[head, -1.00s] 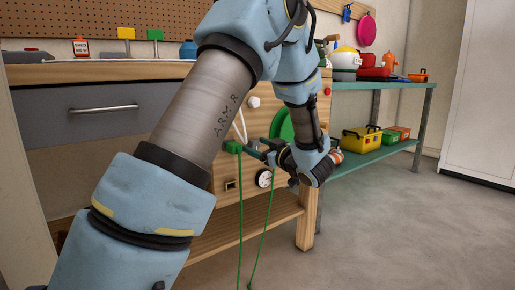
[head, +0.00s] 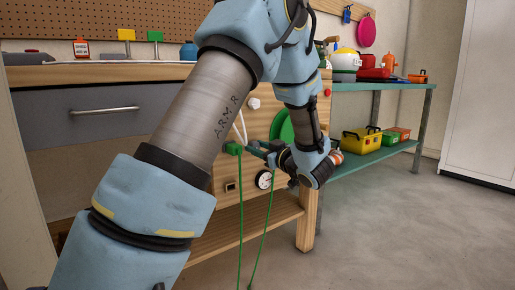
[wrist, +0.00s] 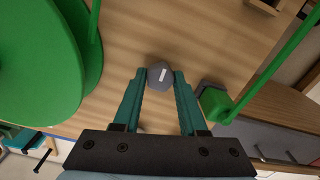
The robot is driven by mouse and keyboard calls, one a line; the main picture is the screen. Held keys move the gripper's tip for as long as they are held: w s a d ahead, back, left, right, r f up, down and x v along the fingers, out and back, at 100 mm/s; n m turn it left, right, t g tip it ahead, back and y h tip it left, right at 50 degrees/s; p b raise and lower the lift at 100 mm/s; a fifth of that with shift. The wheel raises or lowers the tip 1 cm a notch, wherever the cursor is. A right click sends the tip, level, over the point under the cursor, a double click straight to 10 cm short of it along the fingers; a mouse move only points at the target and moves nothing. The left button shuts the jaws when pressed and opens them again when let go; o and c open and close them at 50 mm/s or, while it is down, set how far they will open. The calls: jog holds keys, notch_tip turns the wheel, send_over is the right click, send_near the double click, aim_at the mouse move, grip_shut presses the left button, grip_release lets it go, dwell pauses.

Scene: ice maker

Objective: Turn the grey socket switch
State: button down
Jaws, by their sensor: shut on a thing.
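The grey socket switch (wrist: 161,76) is a small round knob with a white line on its face, seen in the wrist view on the wooden panel (wrist: 210,50). The white line leans a little to the right at its top. My gripper (wrist: 164,73) has its two teal fingers on either side of the knob, shut on it. In the head view my gripper (head: 262,149) is at the front of the wooden panel, small and partly covered by my wrist. The switch cannot be made out in that view.
A large green disc (wrist: 35,60) is left of the fingers, with a green bar. A green plug (wrist: 214,104) with a green rod is close on the right. In the head view a dial (head: 264,179) lies below my gripper, and green cords (head: 240,220) hang down.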

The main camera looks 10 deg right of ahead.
jog(key=shift+r+m+p, duration=0.1)
jog(key=shift+m+p, duration=0.2)
jog(key=shift+p, duration=0.3)
jog(key=m+p, duration=0.1)
jog(key=p, duration=0.1)
jog(key=shift+r+p, duration=0.2)
jog(key=shift+p, duration=0.1)
jog(key=m+p, duration=0.1)
jog(key=p, duration=0.2)
jog(key=shift+r+m, duration=0.1)
jog(key=shift+m, duration=0.2)
jog(key=m+p, duration=0.5)
jog(key=p, duration=0.4)
jog(key=shift+p, duration=0.4)
jog(key=m+p, duration=0.4)
jog(key=p, duration=0.1)
jog(key=shift+f+m, duration=0.2)
jog(key=shift+m, duration=0.2)
jog(key=shift+f+m+p, duration=0.15)
jog(key=shift+m+p, duration=0.9)
jog(key=shift+m, duration=0.2)
jog(key=shift+f+m+p, duration=0.15)
jog(key=shift+m+p, duration=0.9)
jog(key=shift+m, duration=0.2)
jog(key=shift+c, duration=2.3)
grip_release()
jog(key=shift+d, duration=0.1)
